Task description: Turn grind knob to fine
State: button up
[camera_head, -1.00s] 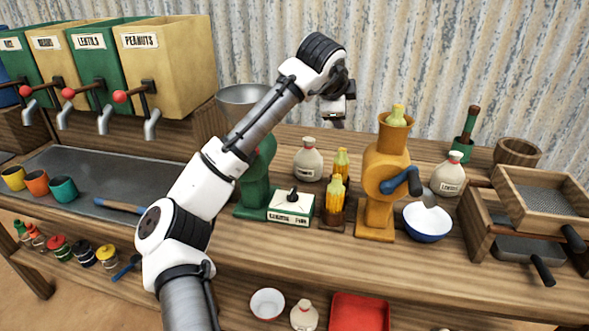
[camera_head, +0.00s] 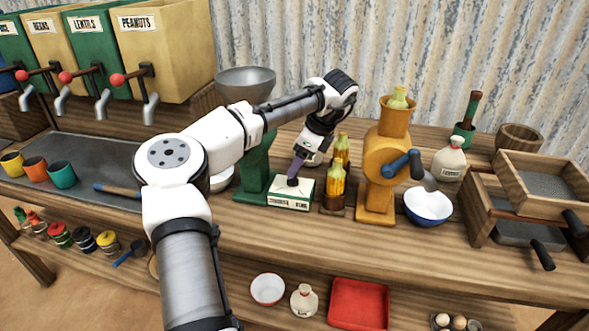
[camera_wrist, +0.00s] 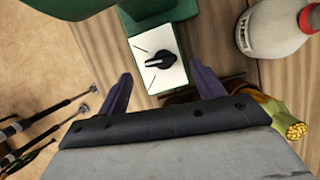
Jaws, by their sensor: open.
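The grind knob (camera_wrist: 160,60) is a black pointer knob on the white, marked plate of a small green box (camera_head: 291,195) at the foot of the green grinder (camera_head: 256,168). In the head view the knob (camera_head: 292,181) is partly visible on top of the box. My gripper (camera_head: 294,178) points down just over the box. In the wrist view its two purple fingers (camera_wrist: 163,88) are spread apart, with the knob showing beyond and between them. Neither finger visibly touches the knob. The plate's lettering is too small to read in the wrist view.
Corn cobs in a holder (camera_head: 335,187) stand close to the right of the box, with the orange grinder (camera_head: 376,170) beyond them. A white bottle (camera_wrist: 272,28) is near the box in the wrist view. The grinder's metal bowl (camera_head: 246,82) is left of my forearm.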

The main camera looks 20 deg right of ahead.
aim_at(295, 181)
jog(key=shift+x, duration=2.15)
jog(key=shift+c, duration=0.2)
jog(key=c, duration=0.9)
jog(key=shift+r, duration=0.1)
jog(key=shift+c, duration=0.2)
